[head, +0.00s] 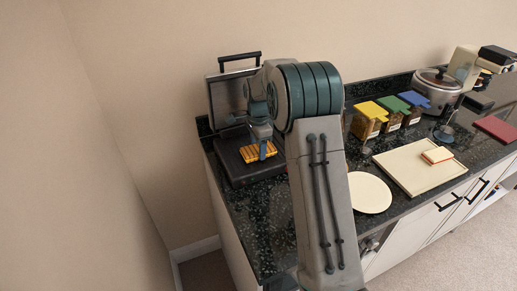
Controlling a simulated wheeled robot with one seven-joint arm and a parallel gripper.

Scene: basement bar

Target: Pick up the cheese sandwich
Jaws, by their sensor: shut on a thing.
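The cheese sandwich (248,154) is golden yellow with dark grill stripes. It is at the open press (240,178) at the left end of the counter, just over or on its lower plate; I cannot tell whether it touches the plate. My gripper (264,151) points down at the sandwich and is shut on it. One blue-grey finger shows in front of the sandwich's right part. The other finger and the far side of the sandwich are hidden.
The press lid (216,96) stands raised behind. A white plate (370,193) is right of my arm. A cream board (405,172) holds a pale bread-like piece (437,155). Jars with yellow, green and blue lids (370,110) and a pot (437,85) stand behind.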

